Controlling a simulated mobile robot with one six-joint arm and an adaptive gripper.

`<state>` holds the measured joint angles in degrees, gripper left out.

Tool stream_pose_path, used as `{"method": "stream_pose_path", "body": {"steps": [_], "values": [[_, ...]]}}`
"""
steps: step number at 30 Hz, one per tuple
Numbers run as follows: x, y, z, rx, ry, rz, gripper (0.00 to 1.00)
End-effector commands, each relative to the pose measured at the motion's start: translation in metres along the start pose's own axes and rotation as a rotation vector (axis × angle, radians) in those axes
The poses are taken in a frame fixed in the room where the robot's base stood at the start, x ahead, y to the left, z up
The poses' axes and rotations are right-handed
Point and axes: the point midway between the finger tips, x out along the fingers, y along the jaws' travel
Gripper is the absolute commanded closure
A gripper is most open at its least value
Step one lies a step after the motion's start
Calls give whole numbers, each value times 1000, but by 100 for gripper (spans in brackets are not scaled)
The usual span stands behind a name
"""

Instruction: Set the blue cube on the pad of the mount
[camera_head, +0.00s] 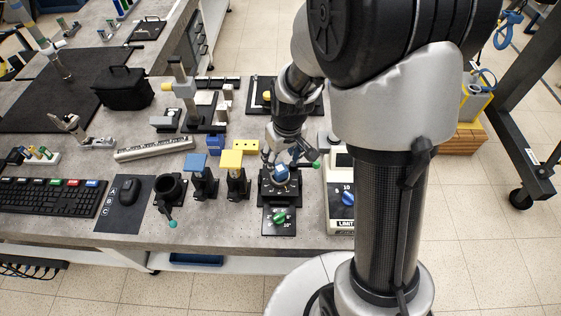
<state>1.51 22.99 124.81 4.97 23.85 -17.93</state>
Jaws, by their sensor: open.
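A small blue cube (281,173) shows at the top of a black mount (279,191), which has a green knob and an angle label in front. The cube appears to rest on the mount's pad, but the pad is mostly hidden, so I cannot tell how squarely it sits. My gripper (284,162) points down over the cube and is open, its fingers close around or just above it. Whether a finger touches the cube is not clear.
Left of the mount stand a yellow-topped post (231,159) and a blue-topped post (199,161), with a darker blue block (215,143) behind. A white instrument box (342,198) stands close on the right. A black round holder (170,187) is farther left.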

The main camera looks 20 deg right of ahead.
Motion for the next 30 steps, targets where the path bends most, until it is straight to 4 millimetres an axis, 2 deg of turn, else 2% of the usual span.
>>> {"method": "stream_pose_path", "body": {"steps": [1, 3, 13, 17, 21, 24, 27, 30], "values": [[-14, 0, -1, 1, 4, 1, 47], [-27, 0, -1, 1, 2, 0, 47], [-65, -1, 2, 5, 12, 3, 47], [-107, -7, 14, 27, 51, 13, 47], [-165, -17, 44, 70, 108, 27, 47], [-200, -25, 73, 103, 148, 37, 47], [-224, -32, 102, 135, 186, 45, 47], [-240, -38, 129, 165, 217, 52, 47]]}}
